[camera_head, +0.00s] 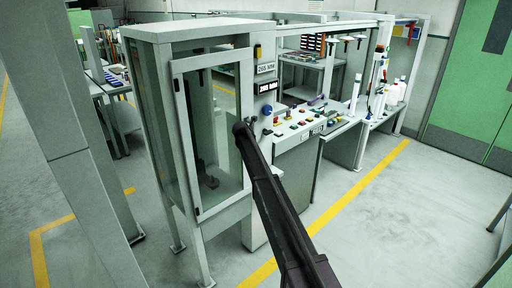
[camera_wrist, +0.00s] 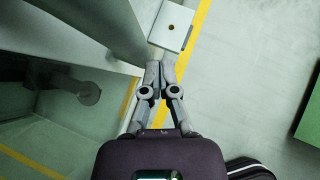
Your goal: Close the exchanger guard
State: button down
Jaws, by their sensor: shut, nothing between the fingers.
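The exchanger guard (camera_head: 178,120) is a tall grey-framed door with a clear pane on the front of a glazed cabinet (camera_head: 165,32), left of centre in the head view. My gripper (camera_head: 240,126) is at the end of my dark arm, in front of the guard's right edge; touching or apart is unclear. In the wrist view my gripper (camera_wrist: 160,68) has its fingertips together and holds nothing. A grey frame and clear pane (camera_wrist: 40,110) fill the left side there.
A control panel (camera_head: 300,130) with coloured buttons stands right of the cabinet, with a workbench (camera_head: 340,128) and white bottles (camera_head: 396,92) beyond. A grey post (camera_head: 75,150) is at the left. Open floor (camera_head: 390,220) with a yellow line lies at right.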

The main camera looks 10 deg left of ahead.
jog(key=shift+s+d, duration=0.15)
jog(key=s+d+r+p, duration=0.3)
jog(key=s+r+p, duration=0.4)
jog(key=s, duration=0.3)
jog(key=shift+s, duration=0.2)
dwell(0.4)
dwell(0.4)
